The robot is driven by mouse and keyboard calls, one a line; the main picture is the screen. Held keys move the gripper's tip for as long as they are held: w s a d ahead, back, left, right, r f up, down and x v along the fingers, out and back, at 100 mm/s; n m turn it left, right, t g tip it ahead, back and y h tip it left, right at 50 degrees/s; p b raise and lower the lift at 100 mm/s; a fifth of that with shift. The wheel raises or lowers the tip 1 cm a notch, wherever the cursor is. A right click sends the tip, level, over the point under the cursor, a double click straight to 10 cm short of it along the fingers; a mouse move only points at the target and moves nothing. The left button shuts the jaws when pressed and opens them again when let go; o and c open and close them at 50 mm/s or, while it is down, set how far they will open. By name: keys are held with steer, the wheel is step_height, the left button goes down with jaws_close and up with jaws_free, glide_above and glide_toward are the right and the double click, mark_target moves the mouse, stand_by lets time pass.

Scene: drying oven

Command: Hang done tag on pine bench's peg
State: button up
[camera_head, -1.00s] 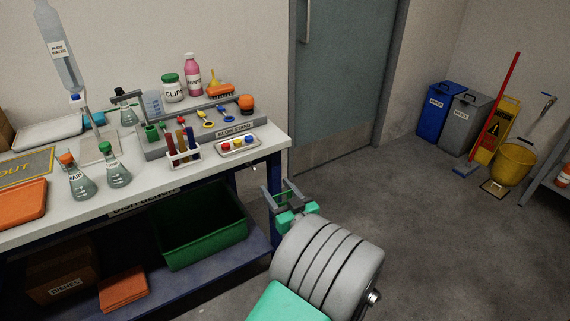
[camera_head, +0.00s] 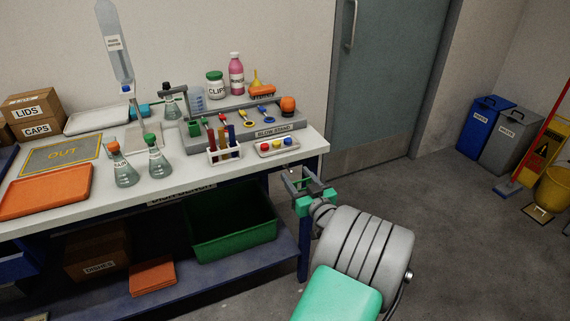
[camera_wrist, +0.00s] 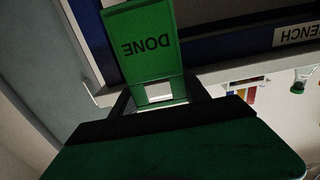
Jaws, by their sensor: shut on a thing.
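My gripper (camera_head: 309,184) is beyond the right front corner of the white-topped bench (camera_head: 255,165), out over the floor. It is shut on the green done tag (camera_wrist: 143,42), whose word DONE reads upside down in the wrist view. The tag sticks out past the fingertips, and its slotted end lies between the fingers. In the head view the tag is too small to make out clearly. A bench label (camera_wrist: 297,33) ending in "ENCH" shows in the wrist view, cut off by the edge.
The bench holds flasks (camera_head: 124,171), a tube rack (camera_head: 224,153), a glow stand (camera_head: 275,130) and an orange tray (camera_head: 45,190). A green bin (camera_head: 235,235) sits on its lower shelf. Blue (camera_head: 480,124) and grey bins stand at the far right.

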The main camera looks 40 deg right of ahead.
steer(key=x, duration=0.5)
steer(key=shift+w, duration=0.15)
steer(key=w, duration=0.2)
steer(key=w+d+f, duration=0.1)
steer(key=shift+w+d+b, duration=0.1)
steer(key=shift+w+b, duration=0.2)
steer(key=shift+w, duration=0.1)
steer(key=shift+f, duration=0.15)
steer(key=shift+f+b, duration=0.1)
steer(key=shift+b, duration=0.2)
steer(key=o, duration=1.3)
